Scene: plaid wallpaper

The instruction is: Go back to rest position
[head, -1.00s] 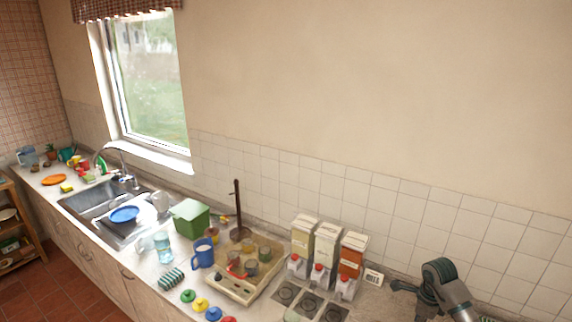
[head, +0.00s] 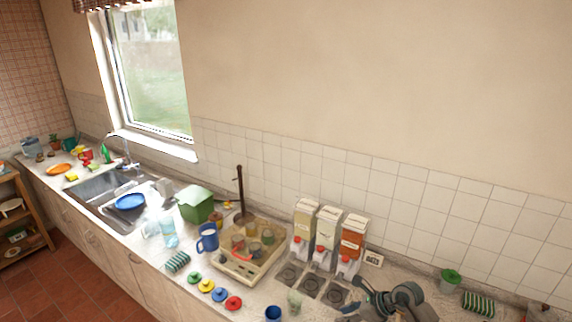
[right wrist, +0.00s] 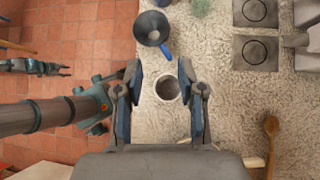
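My right arm enters the head view at the bottom right, with its gripper (head: 358,294) low over the counter, beside the dispensers. In the right wrist view the right gripper (right wrist: 161,98) has its two fingers spread apart. A pale round cup with a dark inside (right wrist: 167,88) shows in the gap between them, seen from above; the fingers do not appear to touch it. A second gripper, which looks like my left (right wrist: 62,70), shows at the left of that view over the floor. I cannot tell if its fingers are apart. It is not in the head view.
Three dispensers (head: 326,238) stand against the tiled wall. A blue cup (head: 272,313), a glass (head: 295,302) and coloured lids (head: 220,294) are near the front edge. A green-lidded pot (head: 450,282) and striped roll (head: 478,304) lie right. A wooden spoon (right wrist: 270,140) lies on the counter.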

